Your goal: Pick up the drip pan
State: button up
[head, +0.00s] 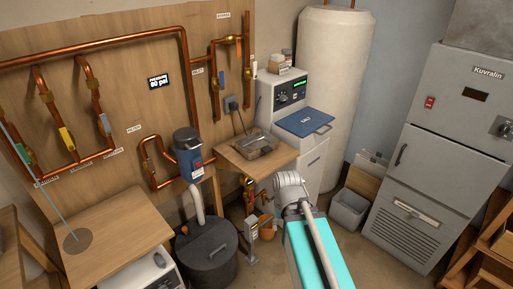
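A shallow grey metal pan (262,148), which looks like the drip pan, rests on a small wooden shelf (232,160) below the pipe board. A thin dark rod or cord runs from the wall towards its left side. My arm reaches up from the bottom edge, with a pale rounded joint in front of and below the shelf, apart from the pan. I cannot make out my gripper's fingers anywhere in the head view. Nothing visible is touching the pan except the shelf and perhaps the rod.
A white unit with a blue lid marked SALT (303,122) stands right of the shelf. A blue-grey pump or filter (188,147) is to its left. A dark lidded tank (207,253) stands below left. A grey bin (348,211) and a grey cabinet (435,150) are at right.

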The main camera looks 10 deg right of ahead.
aim_at(252, 146)
jog(key=u, duration=0.05)
jog(key=i, duration=0.9)
jog(key=z, duration=0.1)
